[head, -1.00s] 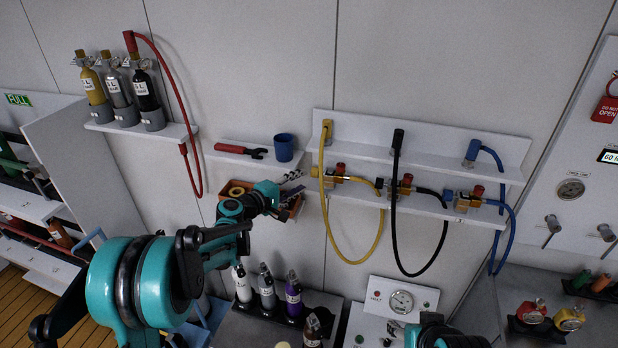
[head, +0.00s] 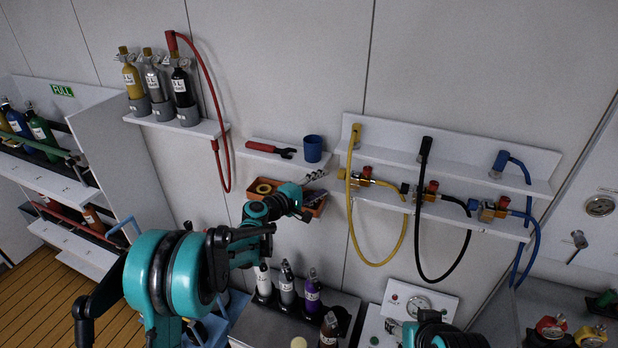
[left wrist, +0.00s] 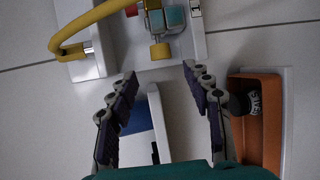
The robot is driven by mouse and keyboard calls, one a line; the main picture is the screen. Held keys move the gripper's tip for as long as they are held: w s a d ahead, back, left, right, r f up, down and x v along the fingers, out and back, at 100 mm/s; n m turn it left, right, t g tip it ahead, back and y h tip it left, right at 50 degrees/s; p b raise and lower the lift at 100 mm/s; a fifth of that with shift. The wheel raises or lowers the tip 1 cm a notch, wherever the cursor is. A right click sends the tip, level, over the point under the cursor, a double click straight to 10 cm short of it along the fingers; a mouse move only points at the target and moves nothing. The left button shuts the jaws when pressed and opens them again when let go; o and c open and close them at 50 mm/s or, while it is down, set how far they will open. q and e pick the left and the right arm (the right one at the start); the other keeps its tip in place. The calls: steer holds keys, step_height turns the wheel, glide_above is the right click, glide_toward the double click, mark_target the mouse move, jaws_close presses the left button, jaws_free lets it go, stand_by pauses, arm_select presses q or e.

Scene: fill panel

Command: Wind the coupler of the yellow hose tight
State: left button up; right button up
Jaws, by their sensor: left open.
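The yellow hose (head: 404,240) hangs in a loop from the wall rack. Its upper end stands on the upper shelf, and its run along the lower shelf passes a yellow valve with a red knob (head: 366,172). I cannot tell how tight any coupler is. My left gripper (head: 318,187) is left of the valve; its open, empty jaws (left wrist: 160,76) point toward the rack. Only part of my right arm shows, at the bottom.
A small shelf with a blue cup (head: 313,148) and a red wrench (head: 270,149) is above my left gripper. An orange tray (head: 318,208) is close to it. Black (head: 470,240) and blue (head: 536,235) hoses hang to the right. Bottles (head: 312,293) stand below.

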mark_target(337, 188)
arm_select(q)
steer(key=x, duration=0.8)
steer(key=shift+w+d+f, duration=0.1)
steer(key=shift+w+d, duration=0.05)
steer(key=shift+d, duration=0.1)
steer(key=shift+a, duration=0.1)
jaws_close()
steer(key=f+t+h+b, duration=0.1)
steer(key=b, duration=0.3)
steer(key=shift+m, duration=0.3)
steer(key=shift+r+t+h+b, duration=0.15)
steer(key=shift+t+h+b, duration=0.15)
steer(key=shift+t+b, duration=0.2)
steer(key=shift+r, duration=0.15)
arm_select(e)
steer(key=f, duration=0.4)
steer(key=shift+a+f, duration=0.25)
steer(key=shift+a, duration=0.1)
